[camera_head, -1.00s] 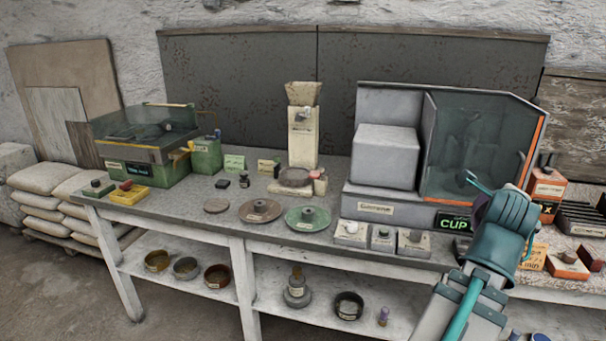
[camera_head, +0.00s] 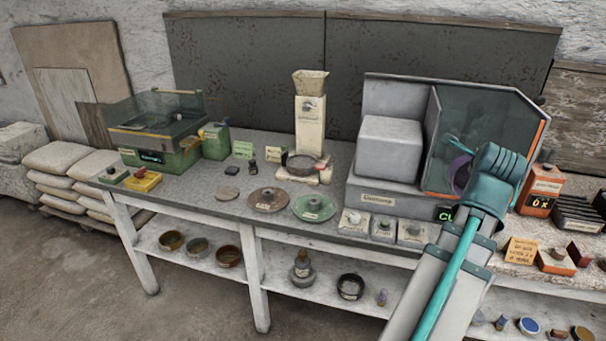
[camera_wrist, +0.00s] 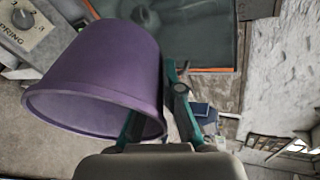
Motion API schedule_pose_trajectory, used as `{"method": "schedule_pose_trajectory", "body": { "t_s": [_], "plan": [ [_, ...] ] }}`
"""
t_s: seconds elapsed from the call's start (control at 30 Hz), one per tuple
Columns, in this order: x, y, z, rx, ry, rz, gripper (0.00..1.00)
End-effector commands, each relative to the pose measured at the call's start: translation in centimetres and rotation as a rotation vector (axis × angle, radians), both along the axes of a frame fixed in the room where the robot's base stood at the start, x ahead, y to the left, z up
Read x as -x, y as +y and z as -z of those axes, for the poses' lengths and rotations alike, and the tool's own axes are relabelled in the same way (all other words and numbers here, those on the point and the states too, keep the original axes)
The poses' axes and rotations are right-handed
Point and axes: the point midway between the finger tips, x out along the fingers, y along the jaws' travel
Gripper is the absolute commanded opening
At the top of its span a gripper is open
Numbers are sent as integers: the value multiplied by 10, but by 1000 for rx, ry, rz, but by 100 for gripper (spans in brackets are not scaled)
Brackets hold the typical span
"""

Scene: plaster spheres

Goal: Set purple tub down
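The purple tub (camera_wrist: 100,75) fills the left of the wrist view, tilted, with its wide rim toward the lower left. My gripper (camera_wrist: 158,105) has its teal fingers at the tub's right side near the rim, apparently closed on its wall; the exact contact is partly hidden. In the head view, a piece of the purple tub (camera_head: 461,174) shows behind my gripper (camera_head: 453,148), in front of the grey machine with the glass hood (camera_head: 490,120). The tub looks held above the bench, and my wrist hides much of it.
The workbench (camera_head: 205,185) carries a brown disc (camera_head: 267,200), a green disc (camera_head: 314,207) and small labelled blocks (camera_head: 383,229) before the machine. An orange box (camera_head: 540,190) stands at right. Bowls (camera_head: 229,256) sit on the lower shelf. Bare benchtop shows at left-centre.

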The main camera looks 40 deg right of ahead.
Motion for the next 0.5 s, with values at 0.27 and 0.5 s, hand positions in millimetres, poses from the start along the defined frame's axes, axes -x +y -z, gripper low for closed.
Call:
{"method": "schedule_pose_trajectory", "body": {
  "t_s": [0.27, 0.5],
  "plan": [
    [-124, -11, 31, -120, 112, -359, 0],
    [-239, 8, 65, -200, 286, -745, 0]
  ]
}}
